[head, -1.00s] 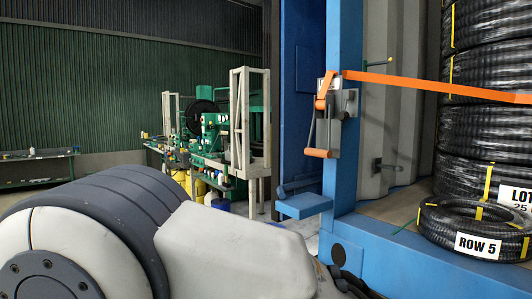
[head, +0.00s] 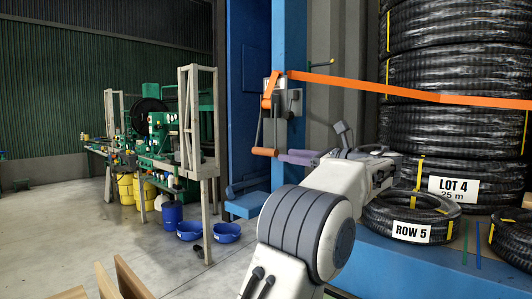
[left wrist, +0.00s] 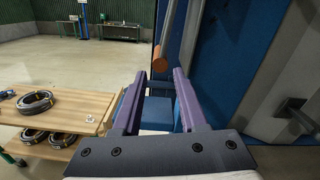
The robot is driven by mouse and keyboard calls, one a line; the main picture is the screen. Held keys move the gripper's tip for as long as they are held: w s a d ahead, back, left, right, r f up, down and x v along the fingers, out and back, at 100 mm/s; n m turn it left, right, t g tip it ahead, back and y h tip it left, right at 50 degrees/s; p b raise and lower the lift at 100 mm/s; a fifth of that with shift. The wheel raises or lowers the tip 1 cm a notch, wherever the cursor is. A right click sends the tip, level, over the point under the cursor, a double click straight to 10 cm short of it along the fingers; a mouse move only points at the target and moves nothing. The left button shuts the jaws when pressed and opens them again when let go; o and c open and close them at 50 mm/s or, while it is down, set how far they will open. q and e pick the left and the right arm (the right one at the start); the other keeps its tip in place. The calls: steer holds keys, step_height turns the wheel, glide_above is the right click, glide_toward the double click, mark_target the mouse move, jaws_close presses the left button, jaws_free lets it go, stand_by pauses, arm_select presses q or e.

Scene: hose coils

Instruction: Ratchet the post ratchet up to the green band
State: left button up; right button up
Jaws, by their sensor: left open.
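The post ratchet (head: 293,103) is a grey metal unit on the blue post (head: 289,40), with the orange strap (head: 400,93) running right from it across the coils. Its handle hangs down and ends in an orange grip (head: 264,152). My left gripper (head: 281,156) has purple fingers pointing left, at the height of the grip and close to it. In the left wrist view the fingers (left wrist: 161,75) are apart, with the grip's round end (left wrist: 160,63) just beyond the gap between their tips. I cannot make out the green band. My right gripper is not in view.
Stacked black hose coils (head: 455,130) stand right of the post, with a loose "ROW 5" coil (head: 385,217) in front on the blue bed. A blue step (head: 247,205) juts out below the ratchet. A wooden cart (left wrist: 75,105) with coils shows in the left wrist view.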

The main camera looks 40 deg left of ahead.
mark_target(265, 152)
arm_select(q)
steer(key=a+p, duration=0.1)
steer(key=a, duration=0.1)
steer(key=a+p, duration=0.1)
steer(key=a, duration=0.5)
steer(key=shift+w+a+r+p, duration=0.15)
steer(key=shift+w+a+p, duration=0.15)
steer(key=shift+p, duration=0.1)
steer(key=shift+a, duration=0.7)
jaws_close()
steer(key=shift+w, duration=0.1)
